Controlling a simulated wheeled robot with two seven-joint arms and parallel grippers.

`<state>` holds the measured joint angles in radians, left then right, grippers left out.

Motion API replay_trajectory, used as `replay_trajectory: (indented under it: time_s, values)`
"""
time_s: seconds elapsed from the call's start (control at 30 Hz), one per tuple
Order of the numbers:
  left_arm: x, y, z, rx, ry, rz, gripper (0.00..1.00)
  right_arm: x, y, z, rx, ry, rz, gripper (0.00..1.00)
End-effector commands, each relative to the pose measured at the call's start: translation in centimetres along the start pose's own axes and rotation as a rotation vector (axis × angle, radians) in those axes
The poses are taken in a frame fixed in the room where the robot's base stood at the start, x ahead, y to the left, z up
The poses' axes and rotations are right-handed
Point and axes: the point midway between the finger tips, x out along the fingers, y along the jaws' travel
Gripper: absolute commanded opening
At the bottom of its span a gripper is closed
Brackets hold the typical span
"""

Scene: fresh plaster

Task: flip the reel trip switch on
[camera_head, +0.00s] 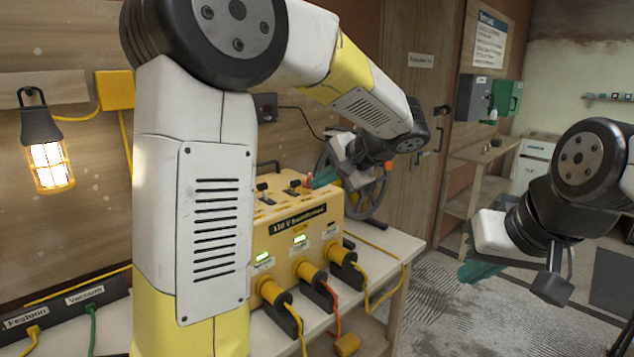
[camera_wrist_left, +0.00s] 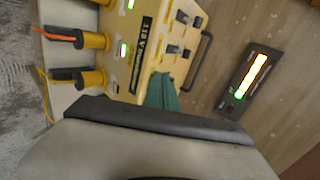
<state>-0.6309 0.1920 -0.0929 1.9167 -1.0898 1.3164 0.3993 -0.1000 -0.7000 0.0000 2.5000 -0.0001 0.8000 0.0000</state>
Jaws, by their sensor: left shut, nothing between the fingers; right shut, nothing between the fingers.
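The yellow transformer box (camera_head: 318,203) stands on the bench with black toggle switches on top; one toggle (camera_head: 262,187) stands at its left. A red piece (camera_head: 308,181) shows at the right of the top, close to the fingers of my left gripper (camera_head: 325,177). I cannot tell whether they touch. That gripper is shut and empty. In the left wrist view its teal fingers (camera_wrist_left: 162,93) point at the box top, near several toggles (camera_wrist_left: 172,48). The labels are too small to read, so I cannot tell which is the reel switch. My right gripper (camera_head: 480,272) is shut and empty, away from the bench.
Two green lamps (camera_head: 262,257) glow on the box front; the third window (camera_head: 331,222) looks dark. Plugs with yellow and orange cables (camera_head: 312,275) stick out in front. A cable reel (camera_head: 372,195) stands behind the box. A lit lamp (camera_head: 50,165) hangs left.

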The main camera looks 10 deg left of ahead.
Motion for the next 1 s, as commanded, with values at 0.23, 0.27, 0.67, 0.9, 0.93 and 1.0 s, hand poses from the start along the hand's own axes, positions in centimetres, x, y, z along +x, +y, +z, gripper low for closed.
replay_trajectory:
  time_s: [0.23,0.27,0.67,0.9,0.93,1.0]
  values:
    - [-1.7,-0.4,-4.8,0.042,0.034,-0.178,0.00,0.0,0.0,0.0,0.000,0.000,0.000,0.00]
    - [-1.8,-0.5,-5.0,0.043,0.035,-0.186,0.00,0.0,0.0,0.0,0.000,0.000,0.000,0.00]
    - [-1.8,-0.6,-5.3,0.044,0.037,-0.197,0.00,0.0,0.0,0.0,0.000,0.000,0.000,0.00]
    - [0.9,-1.1,-5.3,0.045,0.033,-0.196,0.00,0.0,0.0,0.0,0.000,0.000,0.000,0.00]
    - [1.5,-1.2,-5.3,0.045,0.033,-0.197,0.00,0.0,0.0,0.0,0.000,0.000,0.000,0.00]
    - [3.0,-1.5,-5.3,0.044,0.031,-0.196,0.00,0.0,0.0,0.0,0.000,0.000,0.000,0.00]
